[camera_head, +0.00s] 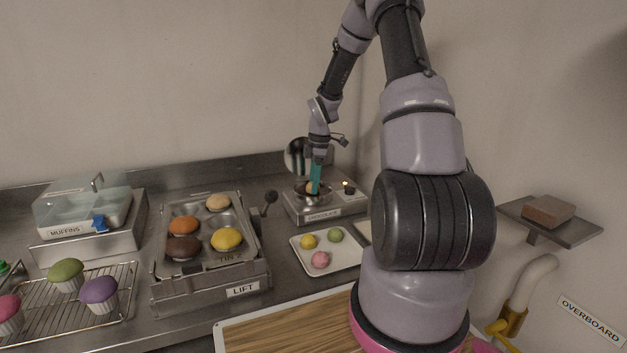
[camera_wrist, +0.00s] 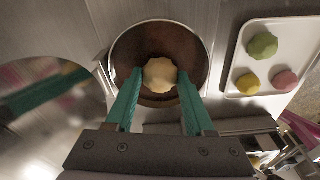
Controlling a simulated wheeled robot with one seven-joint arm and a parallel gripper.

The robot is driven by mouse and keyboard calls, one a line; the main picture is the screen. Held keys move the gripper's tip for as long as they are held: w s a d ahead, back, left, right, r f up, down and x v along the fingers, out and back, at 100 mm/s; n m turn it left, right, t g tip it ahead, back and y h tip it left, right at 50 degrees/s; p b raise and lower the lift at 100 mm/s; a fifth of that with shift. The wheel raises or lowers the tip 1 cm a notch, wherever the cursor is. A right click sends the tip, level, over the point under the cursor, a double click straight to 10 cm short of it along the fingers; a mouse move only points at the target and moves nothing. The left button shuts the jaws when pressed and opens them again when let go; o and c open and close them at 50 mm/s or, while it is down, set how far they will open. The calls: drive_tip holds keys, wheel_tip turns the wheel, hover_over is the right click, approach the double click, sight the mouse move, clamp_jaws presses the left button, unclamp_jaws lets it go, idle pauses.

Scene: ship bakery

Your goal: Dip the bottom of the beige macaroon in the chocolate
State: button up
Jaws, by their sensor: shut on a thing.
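The beige macaroon (camera_wrist: 160,75) is held between the two teal fingertips of my gripper (camera_wrist: 158,92). In the wrist view it is over the middle of the round metal pot of chocolate (camera_wrist: 133,50). In the head view my gripper (camera_head: 314,183) points down into the pot (camera_head: 328,199) on the unit labelled CHOCOLATE (camera_head: 318,217). A bit of the macaroon (camera_head: 310,188) shows beside the teal finger, at about rim height. Whether its bottom touches the chocolate is hidden.
A white tray (camera_head: 345,262) with yellow, green and pink macaroons stands in front of the chocolate unit. A round shiny disc (camera_wrist: 50,110) is beside the pot. The muffin tin on the lift (camera_head: 166,262) is at the left, with a cooling rack (camera_head: 115,305) beyond it.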

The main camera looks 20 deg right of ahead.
drive_tip(key=shift+d+f, duration=0.1)
drive_tip(key=shift+f, duration=0.45)
idle(0.5)
drive_tip(key=shift+r, duration=0.2)
idle(0.9)
drive_tip(key=shift+r, duration=1.55)
drive_tip(key=shift+r, duration=3.05)
